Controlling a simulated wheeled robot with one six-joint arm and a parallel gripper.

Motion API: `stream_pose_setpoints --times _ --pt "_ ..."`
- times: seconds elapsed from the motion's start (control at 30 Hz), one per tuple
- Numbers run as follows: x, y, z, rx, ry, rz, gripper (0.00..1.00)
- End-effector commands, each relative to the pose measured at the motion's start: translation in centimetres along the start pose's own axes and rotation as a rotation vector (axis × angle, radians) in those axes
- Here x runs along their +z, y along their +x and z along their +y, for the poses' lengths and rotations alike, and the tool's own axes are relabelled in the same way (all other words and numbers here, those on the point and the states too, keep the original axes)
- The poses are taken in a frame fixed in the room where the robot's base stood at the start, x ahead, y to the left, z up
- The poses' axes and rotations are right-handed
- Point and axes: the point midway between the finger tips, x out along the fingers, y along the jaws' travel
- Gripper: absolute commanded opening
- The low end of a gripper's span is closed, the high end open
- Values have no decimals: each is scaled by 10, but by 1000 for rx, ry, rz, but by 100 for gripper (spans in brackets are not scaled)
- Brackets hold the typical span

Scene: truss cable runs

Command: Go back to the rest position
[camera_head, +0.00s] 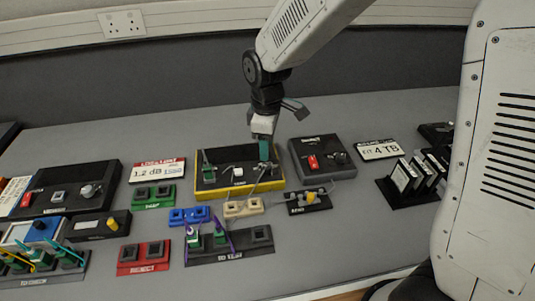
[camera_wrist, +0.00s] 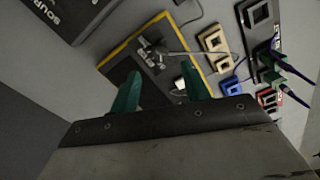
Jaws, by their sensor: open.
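My gripper (camera_head: 264,143) hangs over the back right part of a black box with a yellow edge (camera_head: 215,193). Its green fingers (camera_wrist: 160,90) are apart in the wrist view, with no held object visible between them. The same box (camera_wrist: 119,66) lies beyond the fingertips there. A grey cable (camera_wrist: 195,53) runs from a connector on the box towards a beige block (camera_wrist: 212,40). In the head view the gap between fingertips and box is hard to judge.
Around the box stand a green block (camera_head: 153,196), blue block (camera_head: 189,216), red block (camera_head: 144,257), "SOURCE" box (camera_head: 335,166) and card rack (camera_head: 410,194). A dark rack with purple-cabled plugs (camera_head: 230,250) is in front. The desk behind is clear.

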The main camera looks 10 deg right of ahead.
Motion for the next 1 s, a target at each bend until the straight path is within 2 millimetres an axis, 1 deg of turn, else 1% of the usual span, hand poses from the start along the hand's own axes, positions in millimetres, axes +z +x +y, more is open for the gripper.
stream_pose_setpoints --times 0.03,0.17,0.57,0.7,0.77,0.8,0.83,0.9,1.0 --pt "0 -4 0 1 0 1 47" --pt "0 -10 0 -1 0 -1 47" --pt "0 -9 0 -1 2 -1 47" --pt "2 -9 -3 -12 62 -12 47" --pt "10 -6 -10 -38 121 -39 47" --pt "17 -4 -19 -58 172 -63 47" --pt "24 -7 -26 -70 215 -79 47" --pt "44 -20 -40 -83 321 -103 47" --pt "69 -39 -54 -88 446 -118 47"
